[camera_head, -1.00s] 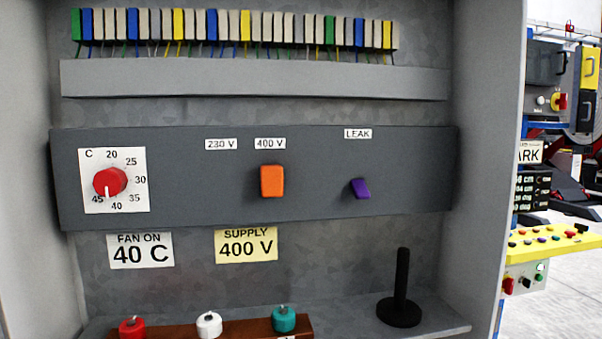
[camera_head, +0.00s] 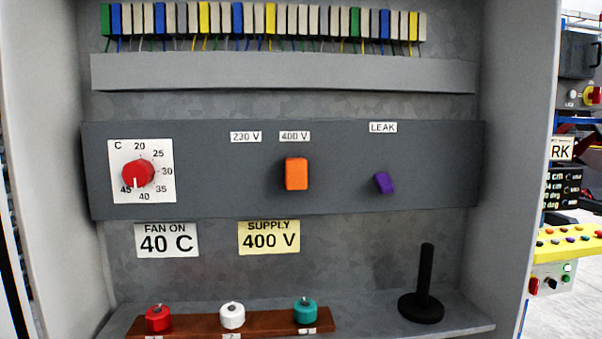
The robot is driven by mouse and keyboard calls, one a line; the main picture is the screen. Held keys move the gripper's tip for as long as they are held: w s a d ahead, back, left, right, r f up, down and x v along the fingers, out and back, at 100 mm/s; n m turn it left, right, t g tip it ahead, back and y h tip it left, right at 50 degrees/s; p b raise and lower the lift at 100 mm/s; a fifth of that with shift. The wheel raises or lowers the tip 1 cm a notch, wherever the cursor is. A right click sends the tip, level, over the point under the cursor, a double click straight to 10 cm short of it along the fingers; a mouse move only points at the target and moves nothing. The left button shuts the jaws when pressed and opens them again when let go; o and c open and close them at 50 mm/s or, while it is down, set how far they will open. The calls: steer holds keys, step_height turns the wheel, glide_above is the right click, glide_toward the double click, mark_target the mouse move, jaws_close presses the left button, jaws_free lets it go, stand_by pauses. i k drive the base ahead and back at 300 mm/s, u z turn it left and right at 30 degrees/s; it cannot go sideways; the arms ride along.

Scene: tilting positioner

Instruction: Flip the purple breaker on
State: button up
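The purple breaker (camera_head: 384,183) is a small tilted lever on the right part of the dark grey panel (camera_head: 340,187), under a white LEAK label (camera_head: 383,127). Its top leans to the left and its lower end to the right. I cannot tell from this view which position is on. My gripper is not in view, and nothing touches the breaker.
An orange switch (camera_head: 296,174) and a red dial (camera_head: 138,173) share the panel. Below, a shelf carries a black post on a round base (camera_head: 422,306) and a brown block (camera_head: 267,325) with red, white and teal knobs. Cabinet side walls (camera_head: 519,160) flank the panel.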

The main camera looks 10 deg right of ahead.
mark_target(383, 182)
steer(key=k, duration=1.3)
steer(key=u, duration=0.65)
steer(key=i, duration=1.15)
steer(key=z, duration=0.45)
